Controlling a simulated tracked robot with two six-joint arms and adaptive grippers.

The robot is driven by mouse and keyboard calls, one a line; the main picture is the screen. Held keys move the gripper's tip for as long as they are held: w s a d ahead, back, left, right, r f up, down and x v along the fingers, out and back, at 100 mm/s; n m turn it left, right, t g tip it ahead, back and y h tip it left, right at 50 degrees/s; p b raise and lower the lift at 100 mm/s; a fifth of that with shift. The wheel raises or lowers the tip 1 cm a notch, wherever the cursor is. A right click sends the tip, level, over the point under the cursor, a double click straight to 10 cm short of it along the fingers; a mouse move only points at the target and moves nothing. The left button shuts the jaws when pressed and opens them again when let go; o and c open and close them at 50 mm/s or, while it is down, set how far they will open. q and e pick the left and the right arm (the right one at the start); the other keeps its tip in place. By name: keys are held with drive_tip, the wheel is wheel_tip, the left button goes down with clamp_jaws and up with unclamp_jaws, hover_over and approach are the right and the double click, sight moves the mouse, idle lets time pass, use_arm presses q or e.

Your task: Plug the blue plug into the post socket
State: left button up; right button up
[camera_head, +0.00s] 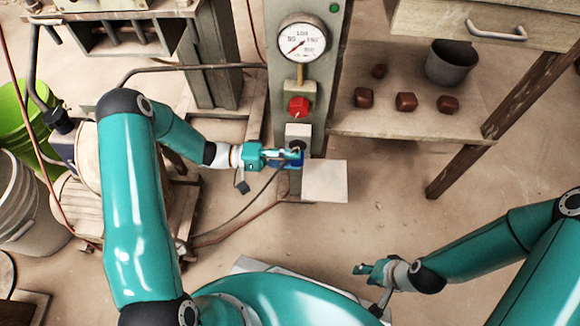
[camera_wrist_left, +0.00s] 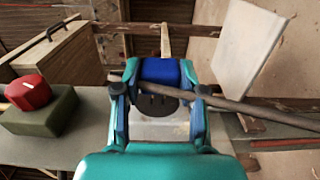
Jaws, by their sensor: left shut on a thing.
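My left gripper (camera_head: 284,156) is shut on the blue plug (camera_head: 296,162), just in front of the post (camera_head: 308,100). In the left wrist view the blue plug (camera_wrist_left: 161,71) sits between the fingers of the left gripper (camera_wrist_left: 160,88). The post socket is a dark round face (camera_wrist_left: 157,105) on a pale box (camera_head: 298,131). The plug is close to the socket face. I cannot tell whether they touch. My right gripper (camera_head: 369,271) is empty at the lower middle, away from the post; its jaw opening is too small to judge.
A dark cable (camera_wrist_left: 235,103) crosses by the plug. A red knob (camera_head: 298,106) and gauge (camera_head: 302,37) are on the post above the socket. A pale plate (camera_head: 325,181) juts out right below. A shelf (camera_head: 400,120) with several red blocks and a grey pot (camera_head: 451,63) stands right.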

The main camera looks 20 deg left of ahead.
use_arm(q)
drive_tip(key=shift+w+a, duration=0.15)
drive_tip(key=shift+w, duration=0.35)
drive_tip(key=shift+w+a+r, duration=0.1)
drive_tip(key=shift+w, duration=0.05)
idle(0.3)
drive_tip(key=shift+b, duration=0.5)
drive_tip(key=shift+w+a+b, duration=0.15)
drive_tip(key=shift+w+b, duration=0.15)
drive_tip(key=shift+w, duration=0.15)
idle(0.8)
drive_tip(key=o, duration=1.2)
drive_tip(key=shift+a, duration=0.1)
